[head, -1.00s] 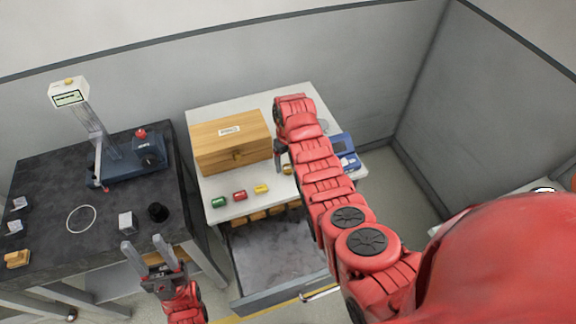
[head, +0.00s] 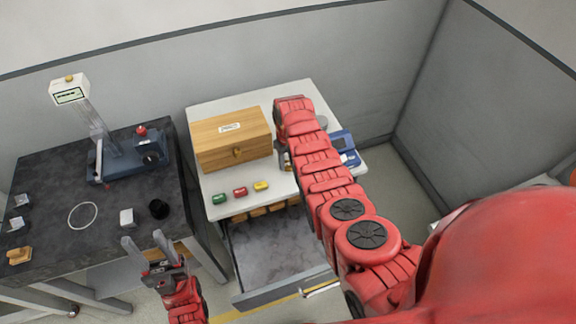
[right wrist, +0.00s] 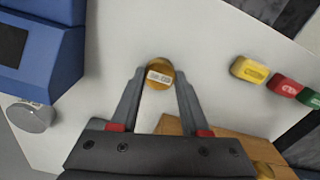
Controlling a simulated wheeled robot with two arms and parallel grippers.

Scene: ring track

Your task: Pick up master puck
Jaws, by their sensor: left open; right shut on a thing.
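A round brass-coloured puck with a white label (right wrist: 159,75), which I take for the master puck, shows in the right wrist view over the white tabletop. My right gripper (right wrist: 160,80) is shut on it, with one finger on each side near the tips. The label is too small to read. In the head view my right arm hides most of that gripper and the puck, beside the wooden box. My left gripper (head: 145,241) is open and empty, in front of the dark bench.
The wooden box (head: 232,143) stands left of my right gripper. Green (head: 219,198), red (head: 240,191) and yellow (head: 261,185) pieces lie at the table's front, above an open drawer (head: 270,292). A blue device (right wrist: 38,45) and a grey cylinder (right wrist: 30,115) are at the other side.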

